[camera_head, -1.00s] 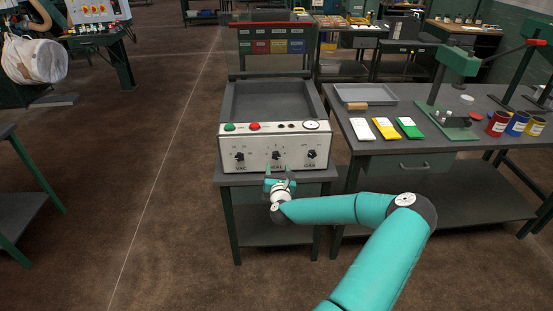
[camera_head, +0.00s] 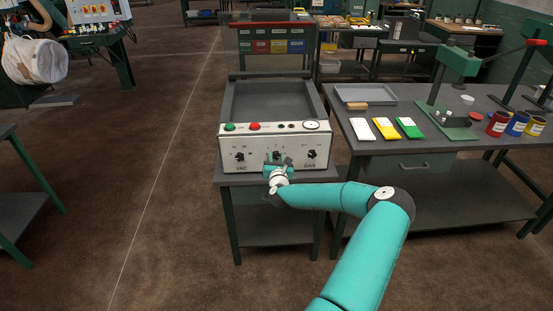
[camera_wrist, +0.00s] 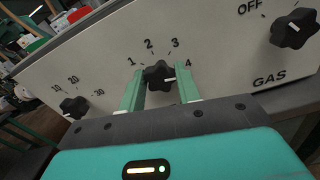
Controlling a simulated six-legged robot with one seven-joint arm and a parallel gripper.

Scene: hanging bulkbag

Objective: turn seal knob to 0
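The seal knob (camera_wrist: 158,75) is a dark lobed knob in the middle of the white front panel (camera_wrist: 225,50). Numerals 1, 2, 3 and 4 show around it in the wrist view; a 0 is not visible. Its white mark sits on the right side, pointing right and slightly down, near the 4 side. My gripper (camera_wrist: 160,82) has one green finger on each side of the knob, with narrow gaps seeming to show. In the head view my gripper (camera_head: 277,165) covers the knob and its label.
The VAC knob (camera_head: 240,157) is to the left and the GAS knob (camera_head: 311,154) to the right on the same panel. Green (camera_head: 230,127) and red (camera_head: 254,127) buttons sit above. A workbench (camera_head: 440,145) stands close on the right.

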